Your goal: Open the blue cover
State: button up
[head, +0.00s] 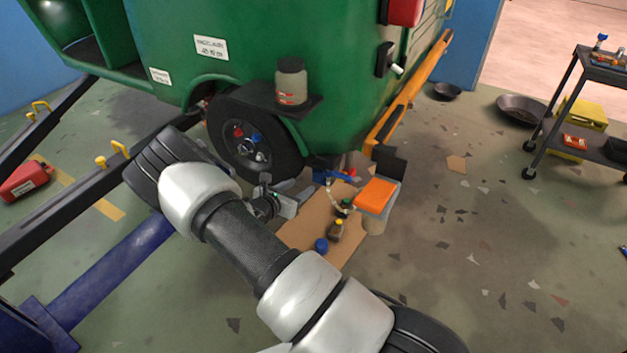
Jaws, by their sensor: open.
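A small blue cap-like piece (257,138) sits on the face of the black wheel (228,120) of the green rickshaw, beside a red piece (238,131). A separate round blue item (321,245) lies on the brown cardboard on the floor. I cannot tell for sure which blue piece is the cover. My gripper (282,194) is open below and right of the wheel hub in the picture, near the tyre's lower edge. I see nothing between its fingers, and it appears apart from both blue pieces. My arm hides part of the floor.
The green rickshaw (150,40) has a side shelf with a grey can (291,82) above the wheel. An orange-topped stool (376,196) and small bottles (336,231) stand by the cardboard (300,234). Dark lift rails lie left. The floor at right is mostly clear.

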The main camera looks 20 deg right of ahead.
aim_at(317, 176)
jog(key=b+x, duration=0.2)
jog(key=x, duration=0.9)
jog(key=shift+w, duration=0.1)
